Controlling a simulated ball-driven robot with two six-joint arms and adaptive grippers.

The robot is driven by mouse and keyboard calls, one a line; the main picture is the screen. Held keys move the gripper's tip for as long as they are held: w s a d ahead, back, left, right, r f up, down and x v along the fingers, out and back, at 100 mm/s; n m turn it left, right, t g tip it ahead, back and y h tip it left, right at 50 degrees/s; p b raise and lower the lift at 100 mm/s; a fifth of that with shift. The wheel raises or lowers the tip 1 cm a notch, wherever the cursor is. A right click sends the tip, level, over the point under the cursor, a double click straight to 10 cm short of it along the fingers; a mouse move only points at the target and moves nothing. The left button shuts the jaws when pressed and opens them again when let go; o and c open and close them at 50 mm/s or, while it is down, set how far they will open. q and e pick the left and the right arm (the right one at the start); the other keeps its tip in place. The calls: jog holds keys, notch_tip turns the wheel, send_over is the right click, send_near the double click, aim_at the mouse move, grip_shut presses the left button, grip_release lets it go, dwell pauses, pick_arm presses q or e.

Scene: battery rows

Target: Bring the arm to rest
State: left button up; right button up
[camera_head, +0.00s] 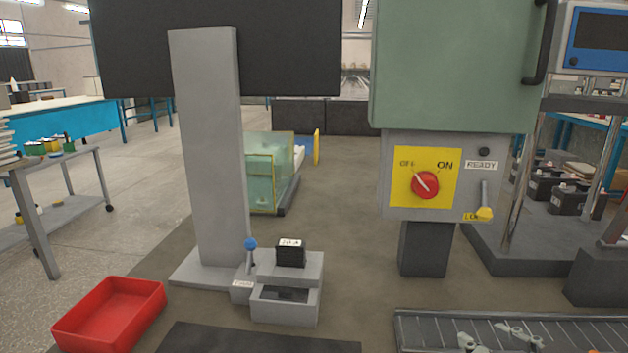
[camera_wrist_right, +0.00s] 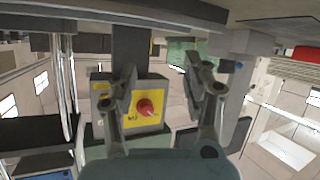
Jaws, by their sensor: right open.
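My right gripper (camera_wrist_right: 160,68) is open and empty in the right wrist view, its two fingers spread. Beyond them, apart from the fingers, is the red rotary knob (camera_wrist_right: 146,108) on its yellow plate, seen upside down. In the head view the knob (camera_head: 425,185) has its white pointer toward OFF. Light grey parts at the bottom edge of the head view, over the roller conveyor, look like my right gripper (camera_head: 505,338); the rest of that arm is out of frame. My left gripper is not in view.
A grey fixture (camera_head: 286,307) holds a small black block (camera_head: 291,254) beside a blue-knobbed lever (camera_head: 250,244). A red bin (camera_head: 110,312) lies at front left. The conveyor (camera_head: 415,330) is at front right. A green cabinet (camera_head: 455,65) hangs above the switch box.

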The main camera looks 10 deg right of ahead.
jog(key=s+a+f+m+g+h, duration=0.1)
jog(key=s+f+m+g+h, duration=0.15)
jog(key=s+g, duration=1.15)
jog(key=s+d+f+t, duration=0.1)
jog(key=s+f, duration=0.3)
jog(key=f, duration=0.9)
jog(key=s+d+f+t, duration=0.1)
jog(key=s+d+f, duration=0.15)
jog(key=f, duration=1.05)
jog(key=s+f, duration=1.4)
jog(key=s, duration=0.4)
jog(key=shift+f+g, duration=0.25)
jog(key=shift+g, duration=0.05)
jog(key=shift+o, duration=0.3)
jog(key=shift+s, duration=0.1)
